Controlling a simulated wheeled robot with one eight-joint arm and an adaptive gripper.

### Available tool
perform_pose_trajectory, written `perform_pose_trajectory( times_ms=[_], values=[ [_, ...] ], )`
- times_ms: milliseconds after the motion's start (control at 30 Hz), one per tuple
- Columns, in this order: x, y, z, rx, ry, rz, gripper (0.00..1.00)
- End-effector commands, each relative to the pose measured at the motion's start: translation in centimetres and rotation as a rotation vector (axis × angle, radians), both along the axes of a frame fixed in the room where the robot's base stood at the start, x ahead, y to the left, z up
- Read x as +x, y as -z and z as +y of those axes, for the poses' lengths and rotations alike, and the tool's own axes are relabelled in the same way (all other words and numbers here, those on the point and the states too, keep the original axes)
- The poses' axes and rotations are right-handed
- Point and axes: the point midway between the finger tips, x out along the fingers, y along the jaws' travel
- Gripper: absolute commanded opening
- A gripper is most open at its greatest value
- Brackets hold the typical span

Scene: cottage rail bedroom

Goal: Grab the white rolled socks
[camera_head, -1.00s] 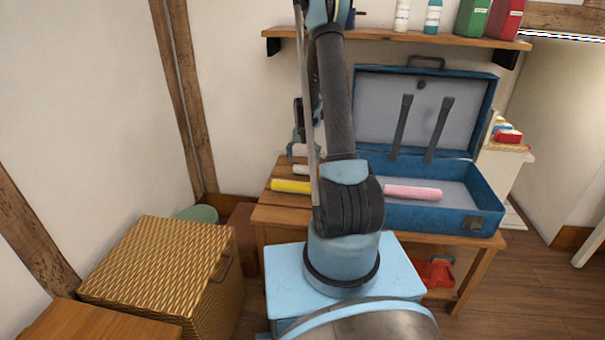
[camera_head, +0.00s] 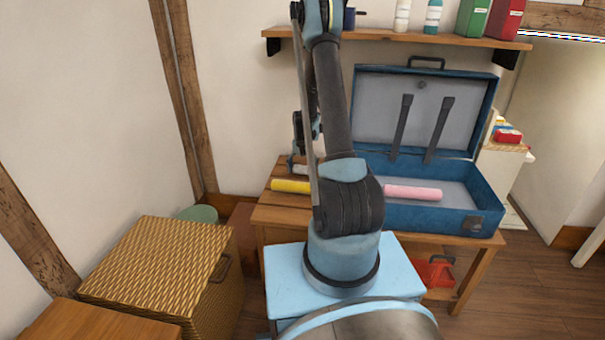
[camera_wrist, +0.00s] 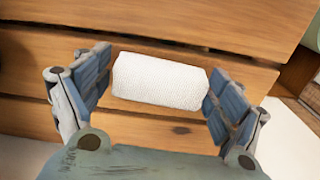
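The white rolled socks (camera_wrist: 160,82) lie on the slatted wooden table (camera_wrist: 150,125) in the wrist view, a knitted white roll lying crosswise between my fingers. My gripper (camera_wrist: 158,90) is open and spread wide, one finger beside each end of the roll. The fingertips are very close to the ends; I cannot tell whether they touch. In the head view a small bit of the white roll (camera_head: 300,169) shows behind the yellow roll, with my gripper (camera_head: 296,160) low over it and partly hidden by my arm.
A yellow roll (camera_head: 290,186) lies close in front on the table. A pink roll (camera_head: 412,193) lies in the open blue suitcase (camera_head: 440,217) at right. A shelf (camera_head: 400,37) with bottles is above. A wicker basket (camera_head: 160,270) stands at left.

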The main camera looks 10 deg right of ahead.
Motion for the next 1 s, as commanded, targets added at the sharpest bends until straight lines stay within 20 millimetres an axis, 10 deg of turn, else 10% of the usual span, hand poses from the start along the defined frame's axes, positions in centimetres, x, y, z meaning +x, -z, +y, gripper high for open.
perform_pose_trajectory(
  times_ms=[100,567,1000],
  values=[
    [0.0,0.0,0.0,0.000,0.000,0.000,0.49],
    [0.0,-0.6,0.0,0.000,0.000,0.000,0.48],
    [0.0,-7.1,0.0,0.000,0.000,0.000,0.48]
  ],
)
